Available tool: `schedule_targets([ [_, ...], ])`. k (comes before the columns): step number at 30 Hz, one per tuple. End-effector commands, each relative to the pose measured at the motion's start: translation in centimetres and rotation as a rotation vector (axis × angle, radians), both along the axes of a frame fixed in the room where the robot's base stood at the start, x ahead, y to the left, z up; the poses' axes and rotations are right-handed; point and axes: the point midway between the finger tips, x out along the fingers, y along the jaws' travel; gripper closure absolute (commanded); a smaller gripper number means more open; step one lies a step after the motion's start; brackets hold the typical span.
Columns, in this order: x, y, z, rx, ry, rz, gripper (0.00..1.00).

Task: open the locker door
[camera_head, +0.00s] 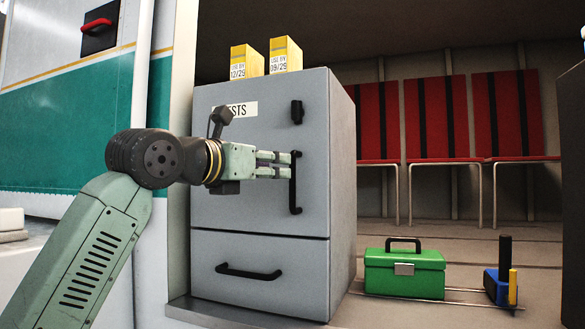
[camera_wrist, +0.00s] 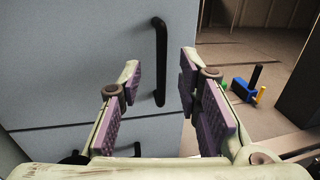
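The grey locker (camera_head: 230,180) stands in the middle of the head view, with a shut upper door and a label partly covered by my arm. The door's vertical black handle (camera_head: 295,190) is near its right edge; it also shows in the wrist view (camera_wrist: 160,62). My gripper (camera_head: 288,164) is open in front of the door, with its fingertips close to the upper part of the handle. In the wrist view, the handle appears between the two spread fingers, nearer the right one. I cannot tell whether the fingertips touch it.
A black latch (camera_head: 297,112) sits above the handle. A drawer with a horizontal handle (camera_head: 248,272) is below the door. Two yellow boxes (camera_head: 286,55) stand on top. A green toolbox (camera_head: 404,272) and a blue object (camera_head: 497,285) are on the floor to the right; red seats (camera_head: 440,120) stand behind.

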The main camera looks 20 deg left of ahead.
Motion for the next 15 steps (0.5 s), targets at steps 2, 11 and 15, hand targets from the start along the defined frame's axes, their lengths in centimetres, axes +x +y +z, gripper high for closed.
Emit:
schedule_targets([
  [2, 1.6, -0.6, 0.2, -0.001, 0.0, -0.005, 0.69],
  [11, 6.4, -1.6, 0.2, -0.002, -0.001, -0.005, 0.69],
  [15, 7.3, -1.9, 0.1, -0.002, -0.003, -0.005, 0.69],
])
